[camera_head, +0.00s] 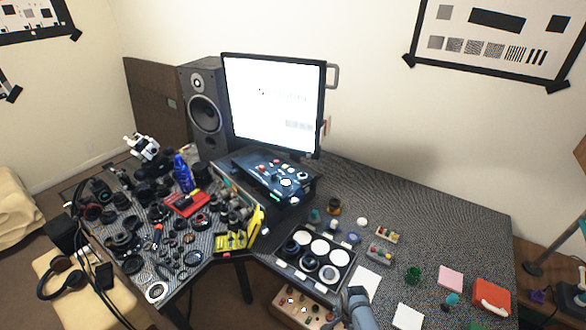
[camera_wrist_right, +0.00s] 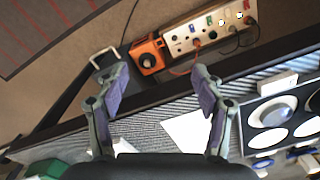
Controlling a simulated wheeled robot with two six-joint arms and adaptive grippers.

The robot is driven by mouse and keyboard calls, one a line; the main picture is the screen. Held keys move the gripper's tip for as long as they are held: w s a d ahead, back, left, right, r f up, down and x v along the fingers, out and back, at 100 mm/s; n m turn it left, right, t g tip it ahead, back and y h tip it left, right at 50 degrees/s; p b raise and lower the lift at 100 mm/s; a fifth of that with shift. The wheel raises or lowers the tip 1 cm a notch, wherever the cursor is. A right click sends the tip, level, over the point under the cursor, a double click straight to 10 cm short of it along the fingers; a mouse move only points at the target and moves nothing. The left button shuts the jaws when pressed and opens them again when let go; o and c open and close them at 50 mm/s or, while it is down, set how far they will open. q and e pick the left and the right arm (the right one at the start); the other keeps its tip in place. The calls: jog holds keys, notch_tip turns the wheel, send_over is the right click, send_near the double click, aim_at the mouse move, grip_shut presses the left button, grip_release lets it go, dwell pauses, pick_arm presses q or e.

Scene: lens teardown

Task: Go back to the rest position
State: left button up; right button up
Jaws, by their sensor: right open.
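My right gripper (camera_wrist_right: 158,82) is open and empty in the right wrist view, its two fingers wide apart. It hangs above the front edge of the desk (camera_wrist_right: 150,128), with floor and a power strip beyond. In the head view part of my right arm (camera_head: 354,308) shows at the bottom edge, close to the lens tray (camera_head: 352,257); its fingers cannot be made out there. My left gripper is not in view.
A white sheet (camera_wrist_right: 187,131) lies below the fingers in the right wrist view. An orange device (camera_wrist_right: 148,56) and a power strip (camera_wrist_right: 208,29) lie beyond the edge. In the head view, a monitor (camera_head: 272,103) and speaker (camera_head: 205,108) stand behind crowded lens parts.

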jog(key=s+d+f+n+b, duration=0.2)
jog(key=s+f+n+b, duration=0.1)
jog(key=s+f, duration=0.55)
jog(key=s+d+f+n+b, duration=0.3)
jog(key=s+f, duration=0.5)
jog(key=f, duration=0.1)
pick_arm(q)
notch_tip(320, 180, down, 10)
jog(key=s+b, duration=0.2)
jog(key=b, duration=0.1)
pick_arm(e)
jog(key=s+d+f+n, duration=0.2)
jog(key=s+f, duration=0.1)
jog(key=s, duration=0.3)
jog(key=s+d+f+n, duration=0.2)
jog(key=s+f, duration=0.1)
jog(key=s, duration=0.3)
jog(key=s+d+f+n+t, duration=0.1)
jog(key=s+d+f+n, duration=0.1)
jog(key=s, duration=0.4)
jog(key=shift+f+n+h, duration=0.3)
jog(key=shift+f+h, duration=0.1)
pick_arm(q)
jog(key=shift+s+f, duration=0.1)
pick_arm(e)
jog(key=shift+s, duration=0.1)
